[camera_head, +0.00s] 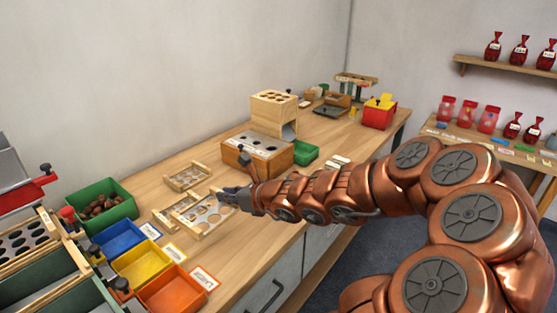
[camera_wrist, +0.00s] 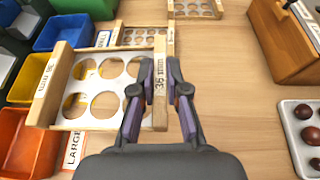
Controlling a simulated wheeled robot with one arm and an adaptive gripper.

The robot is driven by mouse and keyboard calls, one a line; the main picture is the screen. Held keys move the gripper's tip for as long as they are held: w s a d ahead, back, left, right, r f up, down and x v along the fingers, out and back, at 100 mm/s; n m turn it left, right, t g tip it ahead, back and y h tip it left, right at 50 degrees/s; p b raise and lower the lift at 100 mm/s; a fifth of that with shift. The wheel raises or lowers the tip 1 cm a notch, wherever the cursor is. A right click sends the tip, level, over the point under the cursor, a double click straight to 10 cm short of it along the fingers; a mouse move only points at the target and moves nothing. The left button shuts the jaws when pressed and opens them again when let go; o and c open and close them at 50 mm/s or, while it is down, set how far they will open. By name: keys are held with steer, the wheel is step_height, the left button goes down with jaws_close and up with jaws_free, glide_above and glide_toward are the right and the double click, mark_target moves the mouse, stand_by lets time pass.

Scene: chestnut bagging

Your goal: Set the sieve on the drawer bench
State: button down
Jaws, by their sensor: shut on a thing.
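My gripper (camera_head: 233,196) is shut on the wooden end rail of a sieve (camera_head: 205,222), which has a white plate with large round holes. In the wrist view the fingers (camera_wrist: 160,75) close on the sieve's right rail, marked 35 mm (camera_wrist: 160,85). The sieve looks level over the drawer bench (camera_head: 232,250), near the colored bins; I cannot tell if it touches the top. Yellow shows through some of its holes. A second sieve (camera_head: 168,215) is partly hidden beside it, and a third with smaller holes (camera_head: 186,177) lies behind on the bench.
Blue (camera_head: 118,240), yellow (camera_head: 141,263) and orange (camera_head: 166,291) bins with label cards stand left. A green bin (camera_head: 87,203) holds chestnuts. A wooden holed box (camera_head: 271,166) stands behind my gripper. A white tray (camera_wrist: 291,128) with chestnuts lies right in the wrist view.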

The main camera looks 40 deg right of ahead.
steer(key=shift+f, duration=0.1)
steer(key=shift+s+d+f+b, duration=1.1)
steer(key=shift+s+d+b, duration=0.25)
steer(key=shift+b, duration=0.35)
steer(key=shift+s+d+f+b, duration=1.15)
steer(key=shift+s+b, duration=0.3)
steer(key=shift+b, duration=0.2)
steer(key=shift+d, duration=0.1)
steer(key=shift+w+d+r, duration=0.1)
steer(key=shift+w+d, duration=0.05)
steer(key=shift+w, duration=0.05)
steer(key=w+d, duration=0.2)
steer(key=w, duration=0.1)
steer(key=w+d+f, duration=0.1)
steer(key=w+d, duration=0.2)
steer(key=w, duration=0.1)
steer(key=w+d, duration=0.3)
steer(key=shift+w+f, duration=0.35)
steer(key=shift+w+d, duration=0.6)
steer(key=shift+w, duration=0.1)
step_height(320, 180, down, 4)
steer(key=shift+w+r+b, duration=0.1)
steer(key=shift+r+b, duration=0.05)
steer(key=shift+b, duration=0.55)
steer(key=shift+r, duration=0.1)
